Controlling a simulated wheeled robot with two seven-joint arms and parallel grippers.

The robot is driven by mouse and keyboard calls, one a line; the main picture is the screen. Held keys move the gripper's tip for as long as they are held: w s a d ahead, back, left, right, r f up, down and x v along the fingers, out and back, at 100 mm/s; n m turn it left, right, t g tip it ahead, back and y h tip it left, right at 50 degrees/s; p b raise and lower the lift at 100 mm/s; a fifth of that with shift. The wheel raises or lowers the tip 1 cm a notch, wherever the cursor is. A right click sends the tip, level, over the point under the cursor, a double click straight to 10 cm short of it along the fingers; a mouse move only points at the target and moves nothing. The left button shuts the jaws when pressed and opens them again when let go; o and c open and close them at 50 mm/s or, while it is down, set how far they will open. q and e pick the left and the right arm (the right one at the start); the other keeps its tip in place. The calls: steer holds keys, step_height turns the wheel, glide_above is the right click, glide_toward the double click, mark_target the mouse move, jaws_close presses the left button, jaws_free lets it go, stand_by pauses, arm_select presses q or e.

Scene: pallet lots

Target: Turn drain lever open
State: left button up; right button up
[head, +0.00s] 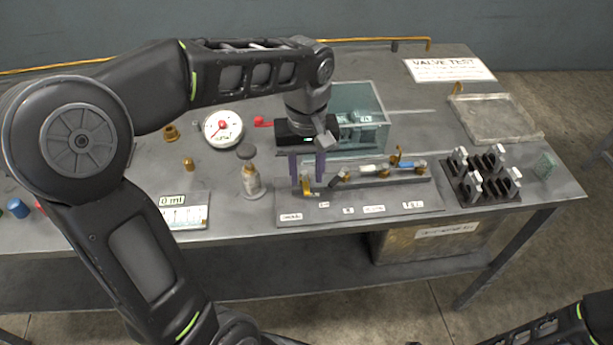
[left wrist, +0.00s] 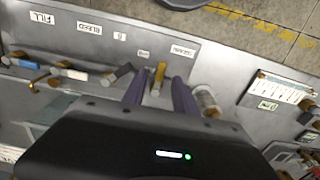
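The drain lever (head: 307,190) is a small brass-yellow handle at the left end of the valve row, behind the leftmost label on the panel (head: 335,213). It also shows in the left wrist view (left wrist: 159,75), standing between my fingers. My left gripper (head: 307,180) points down over it with two purple fingers. In the left wrist view the fingers (left wrist: 160,92) are apart, one on each side of the lever, with a gap visible. The lever's base is partly hidden by the gripper. My right arm enters at the bottom right of the head view; its gripper is out of frame.
A clear tank (head: 355,115) is behind. A gauge (head: 223,127), a 0 ml display (head: 183,212) and a black rack (head: 483,180) stand around.

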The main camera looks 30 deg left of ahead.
mark_target(306, 187)
arm_select(q)
step_height(306, 187, up, 6)
steer(key=shift+f, duration=0.15)
stand_by(0.6)
